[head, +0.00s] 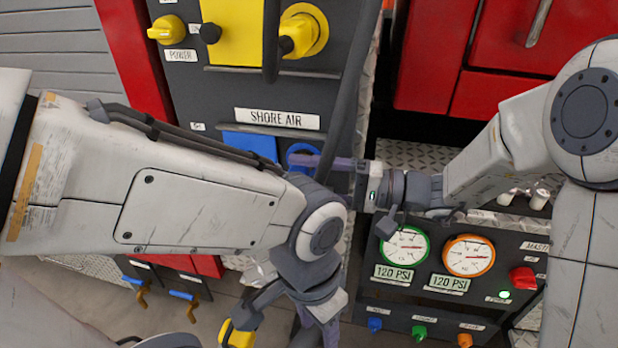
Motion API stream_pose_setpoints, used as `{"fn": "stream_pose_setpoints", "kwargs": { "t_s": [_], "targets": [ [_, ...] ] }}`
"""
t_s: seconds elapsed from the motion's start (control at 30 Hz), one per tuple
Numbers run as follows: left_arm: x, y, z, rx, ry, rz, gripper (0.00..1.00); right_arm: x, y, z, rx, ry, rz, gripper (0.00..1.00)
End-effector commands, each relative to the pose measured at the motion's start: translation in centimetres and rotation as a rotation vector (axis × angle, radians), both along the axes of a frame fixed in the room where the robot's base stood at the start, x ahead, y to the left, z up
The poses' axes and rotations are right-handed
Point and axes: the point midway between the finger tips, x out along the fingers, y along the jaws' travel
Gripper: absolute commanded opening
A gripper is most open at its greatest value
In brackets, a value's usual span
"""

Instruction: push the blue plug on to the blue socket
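A blue round fitting (296,149) shows beside a blue plate (249,145), below the SHORE AIR label. It looks like the blue socket, but my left arm and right gripper cover much of it. I cannot make out the blue plug as a separate thing. My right gripper (318,163) reaches left from its wrist, its purple-grey finger crossing in front of the blue fitting. I cannot tell whether it touches it or holds anything. My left gripper (318,325) points down at the bottom edge, partly cut off, and its opening is hidden.
A yellow socket (313,28) with a dark hose is above. Gauges (404,248) and small coloured knobs are on the lower right panel. A dark hose (352,90) runs down close to the blue fitting. Blue-handled valves (184,296) are low left. My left forearm crosses the panel.

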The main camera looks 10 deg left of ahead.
Motion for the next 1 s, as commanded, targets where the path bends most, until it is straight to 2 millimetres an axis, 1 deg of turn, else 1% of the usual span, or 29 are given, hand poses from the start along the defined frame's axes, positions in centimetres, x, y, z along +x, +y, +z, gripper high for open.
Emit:
{"fn": "stream_pose_setpoints", "kwargs": {
  "t_s": [0.17,0.27,0.6,0.7,0.83,1.0],
  "targets": [
    [0.0,0.0,-0.1,0.000,0.000,0.000,0.50,0.0,-0.3,-0.1,-0.001,0.001,-0.001,0.74],
    [0.0,0.0,-0.2,0.000,0.000,0.000,0.50,0.1,-1.3,-0.1,0.000,0.000,-0.004,0.74],
    [0.0,0.0,-0.9,0.000,0.000,0.000,0.50,0.2,-7.8,-0.1,0.000,-0.001,-0.006,0.74],
    [0.0,0.0,-0.9,0.000,0.000,0.000,0.50,0.2,-9.2,-0.1,0.000,-0.001,-0.004,0.74],
    [0.0,0.0,-1.0,0.000,0.000,0.000,0.50,0.1,-10.3,-0.1,-0.001,0.000,-0.002,0.74],
    [0.0,0.0,-1.0,0.000,0.000,0.000,0.50,0.1,-10.5,0.0,0.000,0.001,0.001,0.74]
  ]
}}
